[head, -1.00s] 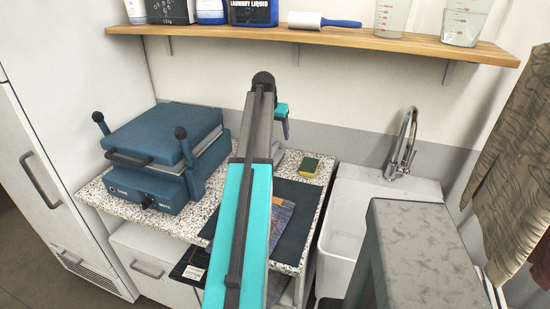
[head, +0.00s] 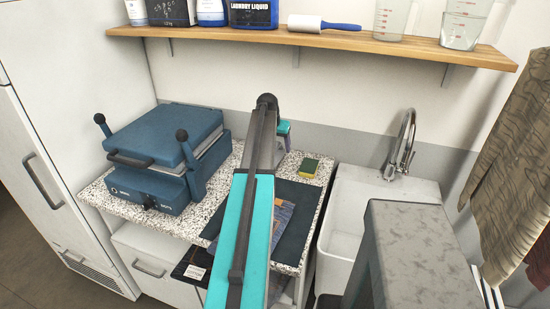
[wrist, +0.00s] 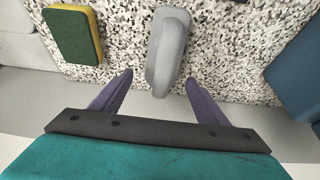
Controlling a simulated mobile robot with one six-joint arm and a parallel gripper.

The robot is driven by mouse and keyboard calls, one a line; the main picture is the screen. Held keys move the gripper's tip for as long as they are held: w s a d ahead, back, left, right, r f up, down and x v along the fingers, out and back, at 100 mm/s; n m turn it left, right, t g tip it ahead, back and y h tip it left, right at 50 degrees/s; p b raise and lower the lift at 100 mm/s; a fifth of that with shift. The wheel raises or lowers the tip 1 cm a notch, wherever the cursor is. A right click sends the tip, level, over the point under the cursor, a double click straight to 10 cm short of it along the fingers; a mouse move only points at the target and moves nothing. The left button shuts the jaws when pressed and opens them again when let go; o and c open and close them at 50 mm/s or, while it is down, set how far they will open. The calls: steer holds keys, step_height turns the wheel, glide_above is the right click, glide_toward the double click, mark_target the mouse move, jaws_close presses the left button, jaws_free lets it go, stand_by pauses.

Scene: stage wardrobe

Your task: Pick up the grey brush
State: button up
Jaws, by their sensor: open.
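The grey brush (wrist: 168,50) is a smooth, rounded, elongated grey shape on the speckled worktop in the wrist view. My gripper (wrist: 159,79) is open, with its two purple fingers apart. In that view the brush's near end lies between the fingertips, with a gap on each side; I cannot tell the height between them. In the head view my gripper (head: 285,129) is over the back of the worktop, partly behind my arm. My arm hides most of the brush there.
A yellow and green sponge (wrist: 72,35) lies beside the brush, also visible in the head view (head: 309,165). A blue press (head: 165,155) stands left on the worktop (head: 105,195). A dark mat (head: 300,205) lies in front. A white sink (head: 345,215) is right. A wooden shelf (head: 400,42) runs above.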

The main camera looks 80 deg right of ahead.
mark_target(280, 151)
steer(key=shift+f, duration=0.1)
steer(key=shift+w+p+x, duration=0.25)
steer(key=shift+p+x, duration=0.6)
steer(key=shift+x, duration=0.3)
steer(key=shift+p+x, duration=0.4)
steer(key=shift+x, duration=0.95)
steer(key=shift+a, duration=0.2)
steer(key=shift+c, duration=0.3)
steer(key=c, duration=1.1)
